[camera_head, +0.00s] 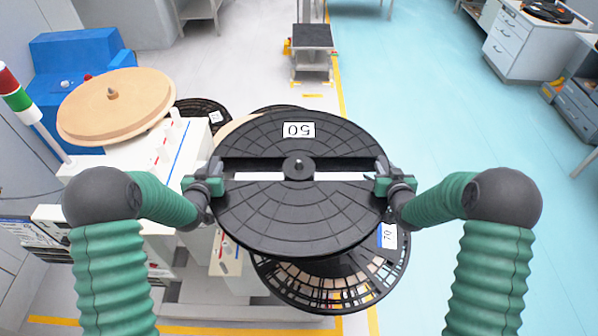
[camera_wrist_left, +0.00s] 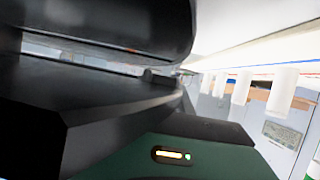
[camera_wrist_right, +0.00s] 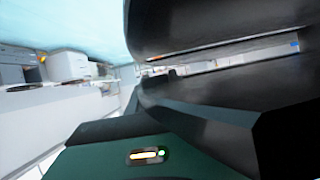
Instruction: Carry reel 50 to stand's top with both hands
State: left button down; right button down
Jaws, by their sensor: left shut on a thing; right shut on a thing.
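Reel 50 (camera_head: 300,215) is a large black disc with a white label reading 50, upside down in the head view. It is held up flat between my two grippers, above other reels. My left gripper (camera_head: 212,186) is shut on its left side, and my right gripper (camera_head: 388,184) is shut on its right side. The black reel fills much of the left wrist view (camera_wrist_left: 110,30) and the right wrist view (camera_wrist_right: 210,25). A small stand with a dark top (camera_head: 312,37) is far ahead; I cannot tell whether it is the task's stand.
A reel labelled 70 (camera_head: 388,237) lies below reel 50. A white machine with a tan disc (camera_head: 116,105) stands at the left, with a red-green lamp (camera_head: 15,88) beside it. Drawer cabinets (camera_head: 522,45) stand at the far right. The blue floor (camera_head: 450,100) at the right is clear.

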pick_arm(q)
jog(key=shift+r, duration=0.1)
dwell(0.8)
